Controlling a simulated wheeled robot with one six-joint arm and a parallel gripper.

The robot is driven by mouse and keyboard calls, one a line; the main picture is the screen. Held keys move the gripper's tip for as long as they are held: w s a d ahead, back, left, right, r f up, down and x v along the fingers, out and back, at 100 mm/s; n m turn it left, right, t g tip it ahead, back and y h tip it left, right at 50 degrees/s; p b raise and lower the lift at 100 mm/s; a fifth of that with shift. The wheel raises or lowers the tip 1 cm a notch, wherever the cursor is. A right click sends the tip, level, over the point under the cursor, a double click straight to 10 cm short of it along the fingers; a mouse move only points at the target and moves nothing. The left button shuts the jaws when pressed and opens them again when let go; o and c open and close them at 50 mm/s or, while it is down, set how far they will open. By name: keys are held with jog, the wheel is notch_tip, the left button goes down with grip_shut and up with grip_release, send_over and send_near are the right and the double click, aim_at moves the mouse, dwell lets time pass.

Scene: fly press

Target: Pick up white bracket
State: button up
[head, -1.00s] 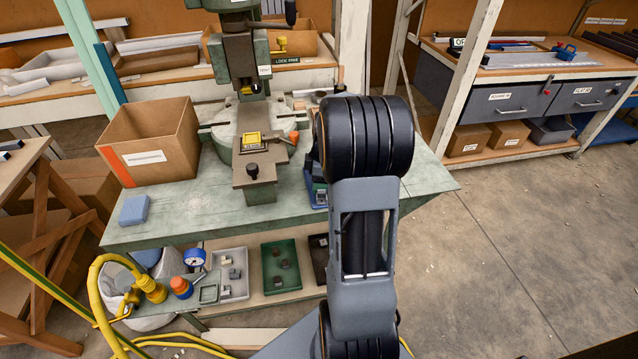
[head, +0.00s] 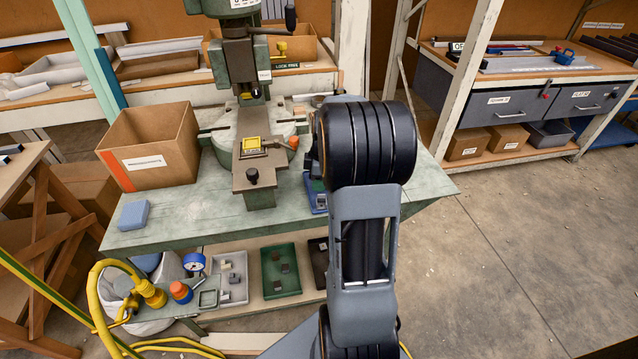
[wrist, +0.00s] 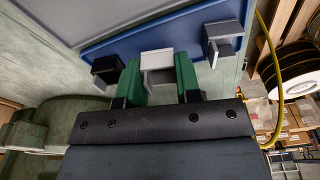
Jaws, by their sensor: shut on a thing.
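The white bracket (wrist: 157,64) sits between the green fingers of my gripper (wrist: 158,78) in the wrist view. The fingers are shut on it, one on each side. Behind it is a blue tray (wrist: 135,40). A black bracket (wrist: 107,66) is just left of the fingers and a grey bracket (wrist: 222,38) is to the right. I cannot tell whether the white bracket touches the tray. In the head view my arm hides the gripper and the white bracket; only part of the blue tray (head: 317,201) shows beside the arm.
The green bench (head: 190,215) carries a fly press (head: 240,60), a cardboard box (head: 150,150) and a blue block (head: 133,215). Small trays of parts, including a green one (head: 285,285), lie on the lower shelf. Open floor (head: 500,260) lies to the right.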

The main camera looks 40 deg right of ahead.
jog(key=s+a+r, duration=0.7)
jog(key=s+r, duration=0.4)
jog(key=s, duration=0.1)
jog(key=shift+a+r, duration=0.2)
jog(key=shift+a, duration=0.05)
